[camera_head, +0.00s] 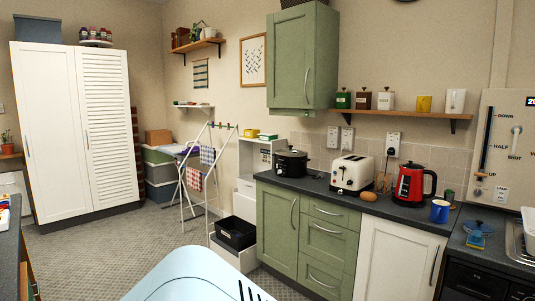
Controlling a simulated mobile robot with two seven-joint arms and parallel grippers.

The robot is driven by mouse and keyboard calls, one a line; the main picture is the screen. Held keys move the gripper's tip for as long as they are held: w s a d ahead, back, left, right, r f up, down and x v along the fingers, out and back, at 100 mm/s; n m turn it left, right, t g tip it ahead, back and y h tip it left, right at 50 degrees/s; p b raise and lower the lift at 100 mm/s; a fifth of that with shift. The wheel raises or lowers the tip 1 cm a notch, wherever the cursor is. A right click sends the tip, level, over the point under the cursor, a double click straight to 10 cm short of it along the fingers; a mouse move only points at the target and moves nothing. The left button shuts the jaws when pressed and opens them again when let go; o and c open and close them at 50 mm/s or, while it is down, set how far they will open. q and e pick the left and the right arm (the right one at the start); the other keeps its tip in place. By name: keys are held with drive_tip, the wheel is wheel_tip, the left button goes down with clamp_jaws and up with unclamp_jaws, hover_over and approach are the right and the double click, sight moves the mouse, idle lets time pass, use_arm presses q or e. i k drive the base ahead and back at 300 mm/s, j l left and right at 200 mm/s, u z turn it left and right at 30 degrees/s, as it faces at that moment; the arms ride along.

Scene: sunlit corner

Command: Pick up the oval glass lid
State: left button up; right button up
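A black slow cooker (291,165) stands at the far left end of the dark counter, against the tiled wall. A lid (291,152) appears to sit on top of it. It is too small to make out its glass or exact outline. Neither of my grippers shows in this view, so I cannot see whether they are open or shut.
A white toaster (352,174), a red kettle (411,184) and a blue mug (440,211) stand right of the cooker on the counter (325,193). A green wall cupboard (302,60) hangs above. A clothes airer (200,170) stands left; carpet (100,250) is open at left.

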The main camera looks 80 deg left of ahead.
sight(289, 152)
drive_tip(key=u, duration=2.4)
drive_tip(key=i+u, duration=0.15)
drive_tip(key=i, duration=0.35)
drive_tip(key=i+j+u, duration=0.1)
drive_tip(key=i, duration=1.3)
drive_tip(key=i+j+z, duration=0.15)
drive_tip(key=i+z, duration=0.35)
drive_tip(key=i+j+z, duration=0.45)
drive_tip(key=i, duration=0.2)
drive_tip(key=i+j+z, duration=0.95)
drive_tip(key=j, duration=0.25)
drive_tip(key=k, duration=0.1)
